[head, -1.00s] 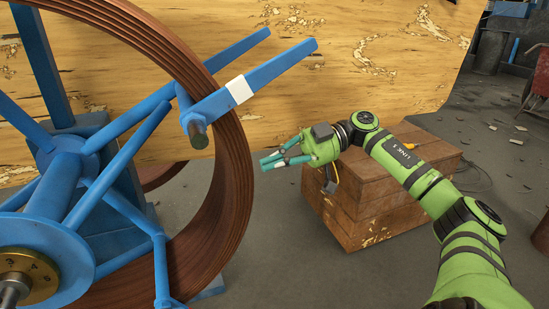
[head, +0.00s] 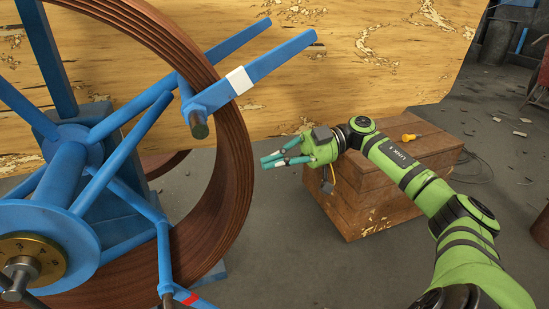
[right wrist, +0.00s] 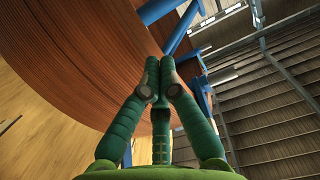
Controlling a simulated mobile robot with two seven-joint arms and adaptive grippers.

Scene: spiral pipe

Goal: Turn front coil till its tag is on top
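The front coil, a large ring of brown ribbed pipe (head: 228,150), stands upright around a blue spool frame (head: 72,150) at the left of the head view. A white band (head: 240,80) circles a blue bar at the coil's upper right. A red band (head: 190,299) marks another blue bar at the bottom edge. I cannot tell which band is the coil's tag. My right gripper (head: 265,162) is right of the coil, empty, its fingers drawn together. In the right wrist view its tips (right wrist: 160,60) nearly meet, with brown pipe (right wrist: 90,50) beyond them. My left gripper is out of view.
A brass numbered disc (head: 30,262) sits on the hub at lower left. A wooden crate (head: 370,205) bearing an orange object (head: 408,137) stands below and behind my right arm. A tall wooden panel (head: 320,60) fills the back. Grey floor (head: 280,260) is clear between coil and crate.

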